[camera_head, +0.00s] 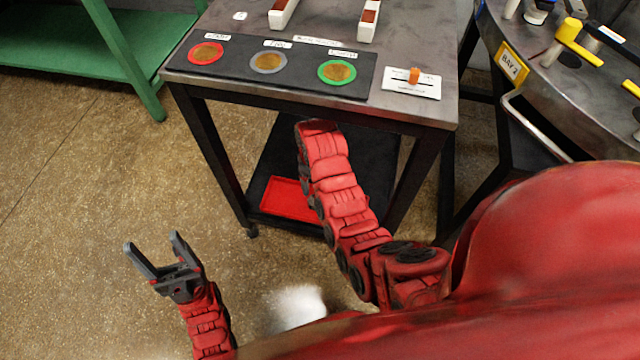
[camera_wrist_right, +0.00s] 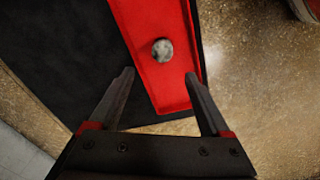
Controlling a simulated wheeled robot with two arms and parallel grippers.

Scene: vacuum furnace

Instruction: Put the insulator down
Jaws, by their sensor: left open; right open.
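A small round mottled grey-white piece (camera_wrist_right: 162,50), which looks like the insulator, lies in a red tray (camera_wrist_right: 176,88) in the right wrist view. The tray also shows in the head view (camera_head: 284,202) on the cart's dark lower shelf. My right gripper (camera_wrist_right: 159,73) is open, with its fingers apart and nothing between them; the piece is beyond the fingertips, roughly midway between them. In the head view the right arm reaches to the cart and its gripper is hidden. My left gripper (camera_head: 152,252) is open and empty above the floor at lower left.
The cart top (camera_head: 225,95) holds a dark strip with red, grey and green ringed discs, white holders at the back and a white card (camera_head: 412,88) with an orange piece. A green bench (camera_head: 80,45) stands left, a round tool table (camera_head: 590,95) right. Floor at left is clear.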

